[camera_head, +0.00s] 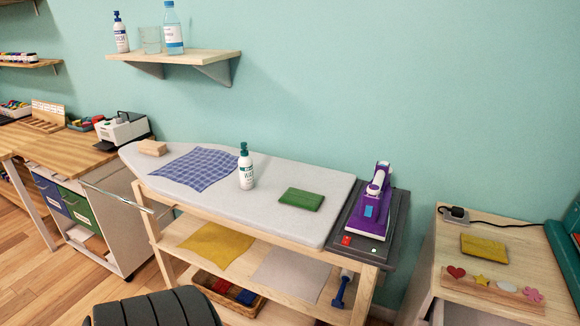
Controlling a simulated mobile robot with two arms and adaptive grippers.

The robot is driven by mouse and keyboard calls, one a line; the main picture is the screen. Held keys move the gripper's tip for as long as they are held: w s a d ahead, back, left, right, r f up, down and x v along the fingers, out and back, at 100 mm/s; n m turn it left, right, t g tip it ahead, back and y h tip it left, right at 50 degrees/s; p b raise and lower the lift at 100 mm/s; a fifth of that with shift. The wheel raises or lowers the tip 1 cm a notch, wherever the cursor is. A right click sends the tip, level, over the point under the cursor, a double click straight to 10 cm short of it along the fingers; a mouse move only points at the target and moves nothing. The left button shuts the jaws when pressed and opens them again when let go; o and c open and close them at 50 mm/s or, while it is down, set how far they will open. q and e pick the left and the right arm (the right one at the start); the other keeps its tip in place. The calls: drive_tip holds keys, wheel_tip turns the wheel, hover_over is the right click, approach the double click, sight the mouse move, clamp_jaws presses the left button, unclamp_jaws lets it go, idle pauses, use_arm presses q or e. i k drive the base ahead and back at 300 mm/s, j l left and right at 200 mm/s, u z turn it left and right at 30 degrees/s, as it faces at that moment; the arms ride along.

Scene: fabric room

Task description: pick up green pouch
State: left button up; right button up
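The green pouch (301,199) lies flat on the grey ironing board (270,178), toward its right end. It is a small rectangular pouch and nothing covers it. Neither of my grippers is in view.
A white bottle (246,168) and a blue checked cloth (196,167) are left of the pouch on the board. A purple iron (374,200) stands on a dark rest at the right end. A black ribbed object (158,309) is at the bottom edge. A side table (500,240) stands right.

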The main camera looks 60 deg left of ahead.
sight(306, 201)
drive_tip(key=u, duration=1.7)
